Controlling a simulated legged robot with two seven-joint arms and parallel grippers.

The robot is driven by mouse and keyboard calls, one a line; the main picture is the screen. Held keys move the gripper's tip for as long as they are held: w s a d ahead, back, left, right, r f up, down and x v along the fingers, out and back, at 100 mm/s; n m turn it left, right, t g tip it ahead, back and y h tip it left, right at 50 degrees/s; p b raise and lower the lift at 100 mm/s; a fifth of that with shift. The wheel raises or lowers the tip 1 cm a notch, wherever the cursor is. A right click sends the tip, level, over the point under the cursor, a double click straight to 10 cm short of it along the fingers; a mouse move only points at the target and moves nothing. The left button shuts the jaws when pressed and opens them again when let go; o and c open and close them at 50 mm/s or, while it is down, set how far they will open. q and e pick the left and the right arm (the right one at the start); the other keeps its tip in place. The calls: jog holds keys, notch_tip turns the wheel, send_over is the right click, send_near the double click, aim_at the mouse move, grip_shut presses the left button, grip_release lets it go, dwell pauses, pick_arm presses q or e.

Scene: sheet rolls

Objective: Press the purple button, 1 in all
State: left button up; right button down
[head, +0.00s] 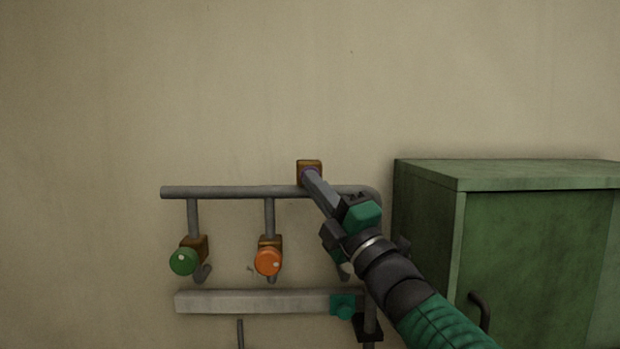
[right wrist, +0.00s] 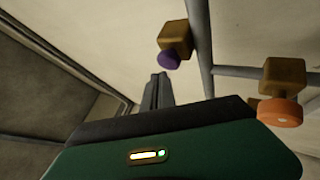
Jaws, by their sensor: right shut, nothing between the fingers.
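The purple button (right wrist: 168,60) sticks out of a brown block (right wrist: 173,33) beside a grey pipe. In the head view only a thin purple rim of the button (head: 317,171) shows on its block (head: 309,164); my right gripper hides the rest. My right gripper (head: 309,177) is shut and empty, its fingertips in front of the button. In the right wrist view the fingertips (right wrist: 159,76) are very close to the button's lower edge; I cannot tell whether they touch it. My left gripper is not in view.
An orange knob (head: 268,262) and a green knob (head: 183,262) sit on brown blocks under the grey pipe rail (head: 230,192). A grey bar (head: 250,301) with a teal fitting (head: 343,306) is below. A green cabinet (head: 535,260) stands at the right.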

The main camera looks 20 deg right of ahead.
dwell(0.8)
jog(key=shift+w+d, duration=0.1)
jog(key=shift+w, duration=0.25)
jog(key=shift+w+d+r, duration=0.1)
jog(key=shift+w+d, duration=0.05)
jog(key=shift+w, duration=0.3)
dwell(0.6)
jog(key=shift+s, duration=0.1)
jog(key=shift+s+a+b, duration=0.25)
jog(key=shift+s+b, duration=0.5)
jog(key=shift+b, duration=0.2)
